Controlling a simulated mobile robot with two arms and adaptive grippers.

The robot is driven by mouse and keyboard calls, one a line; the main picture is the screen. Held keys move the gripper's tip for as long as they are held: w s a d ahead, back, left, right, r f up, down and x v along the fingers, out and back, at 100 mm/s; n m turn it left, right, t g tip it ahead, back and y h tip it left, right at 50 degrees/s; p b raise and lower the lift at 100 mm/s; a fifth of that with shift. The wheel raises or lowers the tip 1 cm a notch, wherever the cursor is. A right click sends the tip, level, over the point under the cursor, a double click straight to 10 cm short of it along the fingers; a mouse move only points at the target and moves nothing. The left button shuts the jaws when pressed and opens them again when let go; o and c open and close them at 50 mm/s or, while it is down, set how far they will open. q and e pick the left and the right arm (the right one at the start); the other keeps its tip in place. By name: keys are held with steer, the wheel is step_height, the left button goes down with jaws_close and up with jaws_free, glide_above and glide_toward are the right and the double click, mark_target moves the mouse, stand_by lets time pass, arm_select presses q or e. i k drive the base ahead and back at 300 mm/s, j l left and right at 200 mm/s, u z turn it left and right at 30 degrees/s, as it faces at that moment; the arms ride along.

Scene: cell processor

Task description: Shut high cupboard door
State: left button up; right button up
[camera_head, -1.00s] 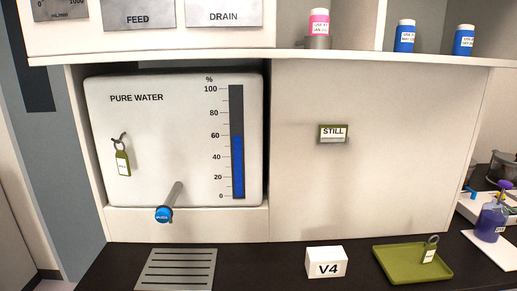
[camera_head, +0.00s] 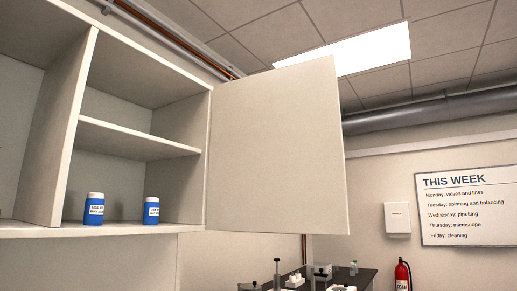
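The high cupboard (camera_head: 85,140) is on the left of the head view, its right compartment uncovered. Its door (camera_head: 275,150) is a plain pale panel standing wide open, swung out to the right from the cupboard's right side. No handle shows on the face that I see. Neither of my grippers is in view, and nothing touches the door.
A whiteboard (camera_head: 470,207) and a red extinguisher (camera_head: 403,275) are at the right. A dark bench (camera_head: 362,278) with equipment lies beyond, below the door.

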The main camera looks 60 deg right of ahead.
mark_target(277, 165)
steer(key=l, duration=0.55)
steer(key=k+l+u, duration=0.15)
steer(key=l, duration=1)
steer(key=l+u, duration=0.1)
steer(key=l, duration=0.45)
steer(key=k+l+u, duration=0.1)
steer(key=l, duration=0.4)
steer(key=k+l, duration=0.15)
steer(key=l, duration=0.4)
steer(key=k+l+u, duration=0.15)
steer(key=l, duration=0.4)
steer(key=k+l, duration=0.1)
steer(key=l, duration=0.4)
steer(key=k+l+u, duration=0.15)
steer(key=k, duration=0.2)
